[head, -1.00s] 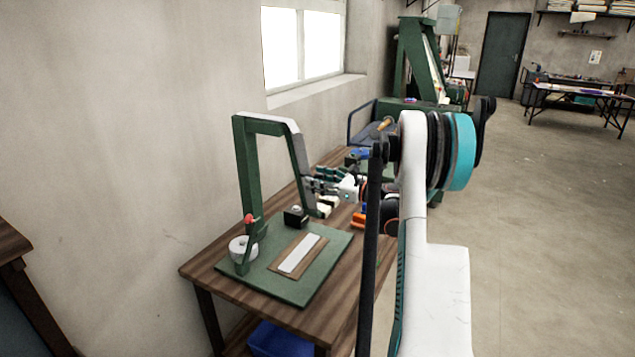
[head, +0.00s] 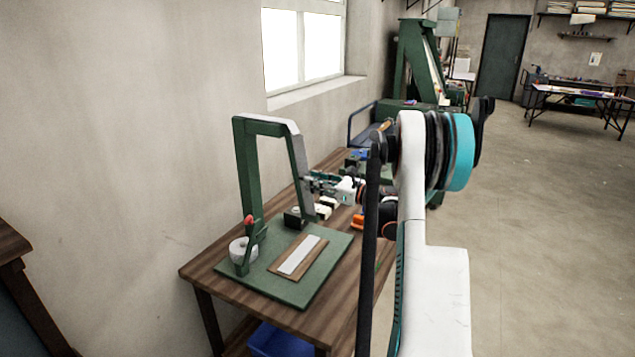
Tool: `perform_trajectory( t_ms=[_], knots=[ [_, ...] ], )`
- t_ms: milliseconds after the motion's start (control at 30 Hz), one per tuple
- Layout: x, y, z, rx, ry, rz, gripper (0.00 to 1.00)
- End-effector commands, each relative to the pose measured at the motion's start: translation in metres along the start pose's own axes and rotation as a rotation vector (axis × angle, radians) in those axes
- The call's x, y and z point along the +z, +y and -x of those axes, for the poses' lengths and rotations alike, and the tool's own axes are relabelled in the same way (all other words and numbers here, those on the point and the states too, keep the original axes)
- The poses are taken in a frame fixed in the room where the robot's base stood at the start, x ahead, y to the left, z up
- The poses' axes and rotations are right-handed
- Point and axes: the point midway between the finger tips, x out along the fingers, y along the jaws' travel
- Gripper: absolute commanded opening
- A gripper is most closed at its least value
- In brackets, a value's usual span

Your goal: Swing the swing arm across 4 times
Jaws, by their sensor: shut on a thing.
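The swing stand is a green frame (head: 243,175) on a green base plate (head: 280,283), standing on the wooden table. Its swing arm (head: 300,172), green with a pale grey face, slopes down from the right end of the top bar. My gripper (head: 312,184) is at the right side of the swing arm, shut on its lower half. The fingers partly overlap the arm, so the exact grip is small and hard to see. A dark block (head: 292,220) sits on the plate, partly hidden behind the arm's lower end.
A white roll (head: 238,250) and a wood strip with a white top (head: 300,256) are on the plate. The wooden table (head: 215,268) stands along the wall. Open floor is at the right.

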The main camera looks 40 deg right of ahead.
Motion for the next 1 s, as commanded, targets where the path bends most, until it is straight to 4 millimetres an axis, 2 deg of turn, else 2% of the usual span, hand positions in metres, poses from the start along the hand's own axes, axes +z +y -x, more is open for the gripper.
perform_trajectory(
  t_ms=[300, 600, 800, 1000],
  knots=[
    [-0.003, 0.039, 0.001, 0.003, 0.011, -0.209, 0.0],
    [0.004, 0.073, 0.003, 0.004, 0.022, -0.414, 0.0],
    [0.009, 0.088, 0.004, 0.005, 0.026, -0.502, 0.0],
    [0.011, 0.094, 0.004, 0.005, 0.028, -0.544, 0.0]
  ],
)
